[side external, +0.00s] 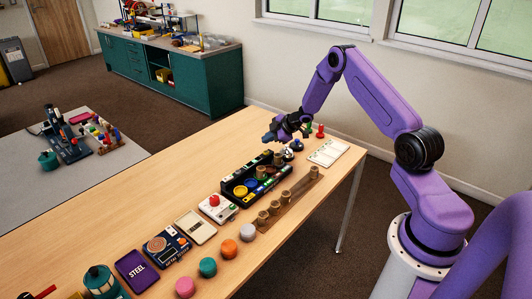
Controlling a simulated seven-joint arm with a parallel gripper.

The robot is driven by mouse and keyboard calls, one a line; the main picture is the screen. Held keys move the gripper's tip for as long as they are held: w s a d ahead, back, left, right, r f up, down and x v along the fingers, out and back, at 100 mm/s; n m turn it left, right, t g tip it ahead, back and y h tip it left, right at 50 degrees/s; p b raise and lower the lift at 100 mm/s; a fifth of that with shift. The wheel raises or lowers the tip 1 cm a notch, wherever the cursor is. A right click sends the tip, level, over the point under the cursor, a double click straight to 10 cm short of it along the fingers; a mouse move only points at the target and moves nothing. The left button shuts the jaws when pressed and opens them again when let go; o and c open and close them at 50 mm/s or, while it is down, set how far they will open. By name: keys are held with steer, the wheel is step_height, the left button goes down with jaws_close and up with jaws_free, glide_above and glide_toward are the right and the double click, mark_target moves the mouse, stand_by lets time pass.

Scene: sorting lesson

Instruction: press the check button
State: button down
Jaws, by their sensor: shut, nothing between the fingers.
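A red domed button (214,200), likely the check button, sits on top of a small white box (223,211) on the wooden table. Its top is uncovered and nothing touches it. My gripper (268,138) is at the end of the purple arm, to the right of and farther back than the button, above the far part of the table. Its fingers are shut and empty. They are small and dark here, so their fine detail is hard to see.
A black tray (226,194) with coloured places and a wooden strip (299,190) with brownish cylinders lie right of the button. Coloured discs, including an orange one (229,248), line the front. A device (167,247) and a purple "STEEL" card (136,271) lie left.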

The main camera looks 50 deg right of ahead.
steer(key=shift+r, duration=1.3)
steer(key=shift+a, duration=0.1)
steer(key=s+a+r+g, duration=0.1)
steer(key=s+a+r, duration=0.35)
steer(key=a, duration=0.45)
steer(key=s+a+r+g+h, duration=0.1)
steer(key=s+a+r, duration=0.35)
steer(key=a, duration=0.35)
steer(key=s+a+r+g, duration=0.1)
steer(key=s+a+r, duration=0.4)
steer(key=a, duration=0.4)
steer(key=s+a+r+g, duration=0.1)
steer(key=s+r+g, duration=0.1)
steer(key=s, duration=1.3)
steer(key=s+r+n+g, duration=0.1)
steer(key=s+r+g, duration=0.1)
steer(key=s, duration=1.4)
steer(key=shift+s+a+g+h, duration=0.15)
steer(key=shift+a+g+h, duration=0.2)
steer(key=shift+g, duration=0.55)
